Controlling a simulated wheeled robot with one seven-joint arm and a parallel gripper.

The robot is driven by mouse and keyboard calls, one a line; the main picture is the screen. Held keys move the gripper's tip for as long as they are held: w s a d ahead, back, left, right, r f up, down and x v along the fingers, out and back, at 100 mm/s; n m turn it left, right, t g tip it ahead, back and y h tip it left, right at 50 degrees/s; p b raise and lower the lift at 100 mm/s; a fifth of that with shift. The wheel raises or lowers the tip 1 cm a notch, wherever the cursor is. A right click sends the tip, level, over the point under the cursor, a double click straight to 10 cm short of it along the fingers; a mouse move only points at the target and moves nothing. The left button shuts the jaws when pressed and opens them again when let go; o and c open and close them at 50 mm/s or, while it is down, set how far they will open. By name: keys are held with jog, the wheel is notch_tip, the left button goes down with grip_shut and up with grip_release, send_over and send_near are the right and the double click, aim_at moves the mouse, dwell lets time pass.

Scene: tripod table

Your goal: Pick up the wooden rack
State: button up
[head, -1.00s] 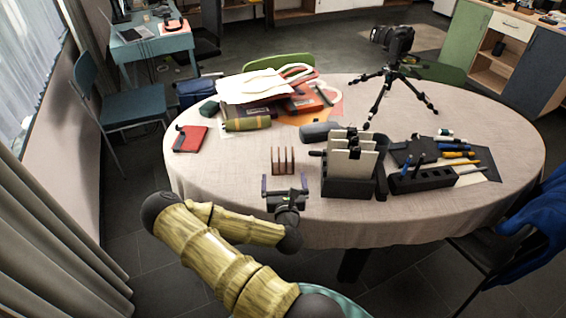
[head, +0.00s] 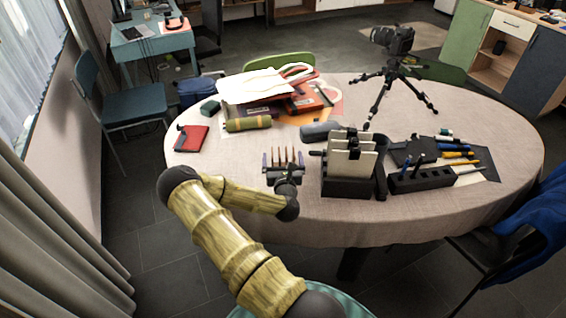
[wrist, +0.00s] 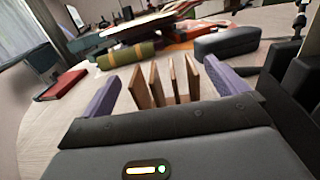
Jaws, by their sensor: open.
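The small wooden rack (head: 286,157) stands on the cloth-covered round table (head: 220,181), near its front edge. It has several upright brown slats. In the wrist view the rack (wrist: 168,84) sits between the two purple fingers of my gripper (wrist: 160,85). In the head view my gripper (head: 284,162) is open around the rack, one finger on each side. A gap shows between each finger and the slats in the wrist view. The lower part of the rack is hidden behind my gripper.
A black holder with upright cards (head: 348,185) stands close to the right of my gripper. A grey case (head: 318,131) lies behind it. A red notebook (head: 191,139), an olive roll (head: 248,124) and a paper pile (head: 258,88) lie left and behind. The cloth left of the rack is clear.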

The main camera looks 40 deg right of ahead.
aim_at(283, 164)
jog(key=x, duration=0.4)
jog(key=shift+d+p, duration=0.2)
jog(key=shift+p, duration=0.2)
jog(key=shift+w+d, duration=0.1)
jog(key=shift+w, duration=0.3)
jog(key=shift+s, duration=0.1)
jog(key=c, duration=1.1)
jog(key=shift+r, duration=0.15)
jog(key=shift+c, duration=0.2)
notch_tip(283, 164, up, 10)
